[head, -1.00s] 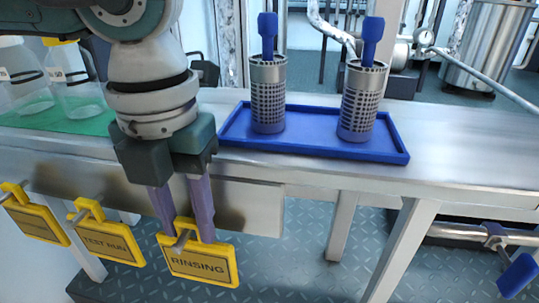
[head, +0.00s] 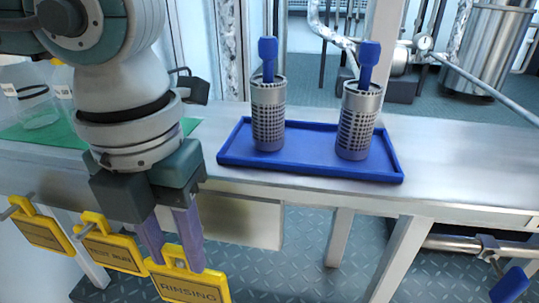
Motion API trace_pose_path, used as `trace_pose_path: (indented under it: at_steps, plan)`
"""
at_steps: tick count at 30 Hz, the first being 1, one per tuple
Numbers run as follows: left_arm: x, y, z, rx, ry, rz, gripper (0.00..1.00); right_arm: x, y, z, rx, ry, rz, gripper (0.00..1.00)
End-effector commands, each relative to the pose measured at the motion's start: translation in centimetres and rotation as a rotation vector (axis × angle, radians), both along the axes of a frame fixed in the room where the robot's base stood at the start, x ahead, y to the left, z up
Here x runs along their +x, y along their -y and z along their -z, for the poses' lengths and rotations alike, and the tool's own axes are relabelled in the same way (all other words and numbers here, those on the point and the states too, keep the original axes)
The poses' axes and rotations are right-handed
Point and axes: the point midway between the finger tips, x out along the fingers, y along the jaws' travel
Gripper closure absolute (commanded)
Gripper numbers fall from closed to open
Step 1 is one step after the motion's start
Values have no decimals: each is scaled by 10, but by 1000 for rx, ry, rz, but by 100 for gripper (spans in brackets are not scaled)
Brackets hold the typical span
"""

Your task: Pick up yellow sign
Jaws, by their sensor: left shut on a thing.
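A yellow sign reading RINSING (head: 190,288) is at the bottom of the head view, with its lower edge cut off by the frame. My left gripper (head: 175,262) points down and is shut on the sign's upper handle part, with a purple finger at each side. The sign hangs in front of the bench edge; whether it touches a peg is hidden by the fingers. Two more yellow signs hang on pegs to the left: one reading TEST RUN (head: 113,252) and one at the far left (head: 43,231). My right gripper is not in view.
A blue tray (head: 228,158) on the metal bench (head: 450,165) holds two perforated metal cylinders (head: 268,118) (head: 356,125) with blue tops. Clear bottles (head: 38,105) stand on a green mat at left. A blue-handled valve (head: 510,285) is at lower right.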

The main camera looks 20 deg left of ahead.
Motion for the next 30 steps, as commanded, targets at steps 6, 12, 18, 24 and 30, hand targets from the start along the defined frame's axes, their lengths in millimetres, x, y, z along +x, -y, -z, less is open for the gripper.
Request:
trace_pose_path:
  at_steps: [6, 12, 18, 24, 30]
  plan:
    - [-55, 13, -3, -1, -8, 6, 100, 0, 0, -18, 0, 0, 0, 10]
    - [-108, 26, -1, -2, -9, 5, 100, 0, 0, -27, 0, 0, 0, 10]
    - [-137, 33, 0, 0, -5, 2, 100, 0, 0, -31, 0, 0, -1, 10]
    - [-145, 35, 0, 0, 1, -1, 100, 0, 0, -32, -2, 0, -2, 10]
    - [-145, 35, 0, 0, 1, -1, 100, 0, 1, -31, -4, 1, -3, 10]
